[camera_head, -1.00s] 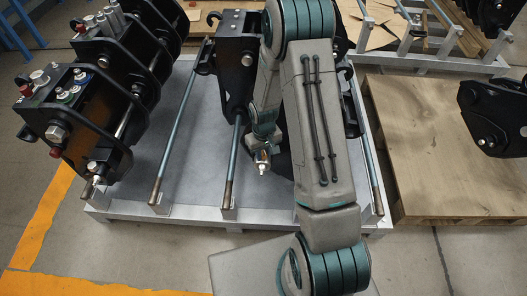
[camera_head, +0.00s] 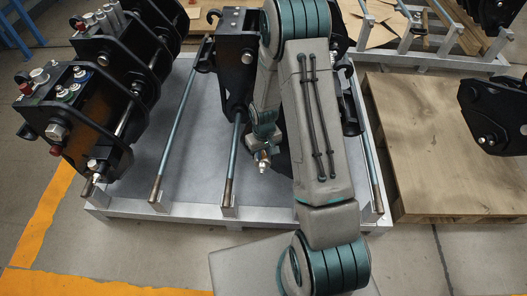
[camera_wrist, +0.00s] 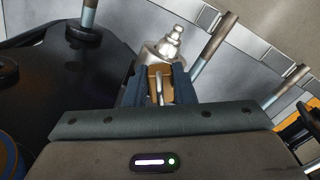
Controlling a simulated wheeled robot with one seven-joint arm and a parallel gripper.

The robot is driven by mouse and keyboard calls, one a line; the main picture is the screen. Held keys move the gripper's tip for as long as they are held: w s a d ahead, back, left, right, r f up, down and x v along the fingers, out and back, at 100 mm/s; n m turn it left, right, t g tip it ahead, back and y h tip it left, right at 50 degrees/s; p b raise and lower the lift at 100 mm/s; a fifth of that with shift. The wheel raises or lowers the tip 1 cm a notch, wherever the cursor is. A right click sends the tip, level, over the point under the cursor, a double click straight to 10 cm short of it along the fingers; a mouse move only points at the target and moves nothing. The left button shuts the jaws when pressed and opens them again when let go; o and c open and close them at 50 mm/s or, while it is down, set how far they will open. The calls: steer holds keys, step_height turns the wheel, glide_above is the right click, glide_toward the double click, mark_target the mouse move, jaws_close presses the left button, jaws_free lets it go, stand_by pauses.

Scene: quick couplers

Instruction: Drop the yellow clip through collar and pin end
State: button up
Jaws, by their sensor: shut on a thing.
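My gripper (camera_wrist: 160,92) is shut in the wrist view. A yellow-orange piece with a metal wire or pin, which looks like the yellow clip (camera_wrist: 153,80), is between its two blue-grey fingers. Just beyond the fingertips is a silver stepped fitting on a round collar (camera_wrist: 165,45); I cannot tell whether the clip touches it or passes through it. In the head view, my gripper (camera_head: 263,148) is small and partly hidden by my arm, with the silver fitting (camera_head: 263,166) just below it. The clip cannot be made out there.
A black coupler (camera_head: 238,62) stands behind my arm on a grey metal pallet (camera_head: 190,212). Long steel rods (camera_head: 182,120) with brown ends lean along it. Black couplers with fittings (camera_head: 75,120) stand at left. A wooden pallet (camera_head: 430,150) with a black part (camera_head: 495,120) is at right.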

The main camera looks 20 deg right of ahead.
steer(key=shift+s+f, duration=0.1)
steer(key=shift+f, duration=0.15)
steer(key=o, duration=0.9)
step_height(320, 180, up, 14)
steer(key=shift+f+p, duration=0.1)
steer(key=shift+p, duration=0.85)
steer(key=s+r+m+t+p, duration=0.1)
steer(key=s+r+p, duration=0.2)
steer(key=s+r, duration=0.3)
steer(key=s+r+t+p, duration=0.1)
steer(key=s+r+p, duration=0.3)
steer(key=r, duration=1.1)
steer(key=s+r+m+p, duration=0.1)
steer(key=s+r+p, duration=0.3)
steer(key=s+r, duration=0.5)
steer(key=shift+s+a+r+m+t, duration=0.1)
steer(key=shift+s+r+m+t, duration=0.1)
steer(key=shift+r, duration=0.45)
steer(key=shift+s+a+r+m+t, duration=0.1)
steer(key=shift+r+t, duration=0.1)
steer(key=shift+r, duration=0.45)
